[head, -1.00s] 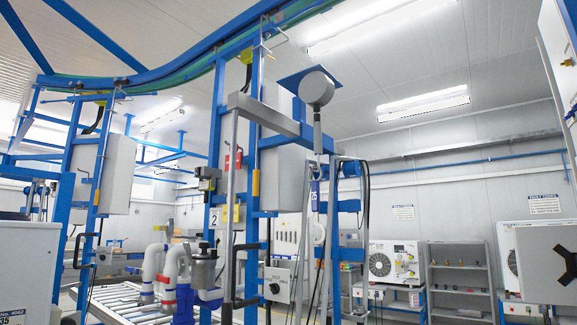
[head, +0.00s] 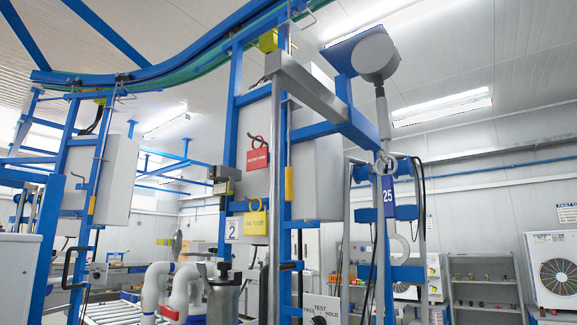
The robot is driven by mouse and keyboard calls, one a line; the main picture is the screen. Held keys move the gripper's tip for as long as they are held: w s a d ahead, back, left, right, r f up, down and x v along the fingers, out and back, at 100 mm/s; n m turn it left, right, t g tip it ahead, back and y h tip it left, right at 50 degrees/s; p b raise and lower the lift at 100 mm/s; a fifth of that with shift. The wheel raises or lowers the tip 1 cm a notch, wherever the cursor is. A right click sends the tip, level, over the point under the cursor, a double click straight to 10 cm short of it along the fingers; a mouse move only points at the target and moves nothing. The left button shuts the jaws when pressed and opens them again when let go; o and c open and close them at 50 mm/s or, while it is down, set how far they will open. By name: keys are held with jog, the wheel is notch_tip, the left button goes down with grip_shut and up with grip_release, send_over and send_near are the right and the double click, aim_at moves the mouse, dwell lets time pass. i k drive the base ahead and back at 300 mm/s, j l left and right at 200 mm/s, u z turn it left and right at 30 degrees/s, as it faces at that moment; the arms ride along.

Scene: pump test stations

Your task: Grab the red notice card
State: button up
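The red notice card (head: 257,160) hangs by a hook-shaped red top on the blue frame of the station marked 2, in front of a pale grey panel. It has small light lettering that I cannot read surely. A yellow card (head: 256,223) of similar shape hangs below it, above and right of the number 2 plate (head: 232,229). My gripper does not show in the head view.
A grey upright post (head: 275,190) and a blue upright (head: 287,215) stand just right of the cards. White curved pipes (head: 185,290) and a metal pump (head: 224,298) are below. A blue 25 tag (head: 388,196) hangs at the right. A grey shelf (head: 484,285) stands behind.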

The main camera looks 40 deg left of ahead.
aim_at(257, 159)
jog(key=j+z, duration=0.1)
jog(key=j, duration=0.4)
jog(key=k+j, duration=0.1)
jog(key=j, duration=0.35)
jog(key=j+z, duration=0.15)
jog(key=j, duration=0.35)
jog(key=k+j+z, duration=0.1)
jog(key=j, duration=0.35)
jog(key=k+j, duration=0.1)
jog(key=j, duration=0.4)
jog(key=k+j+z, duration=0.15)
jog(key=j, duration=0.3)
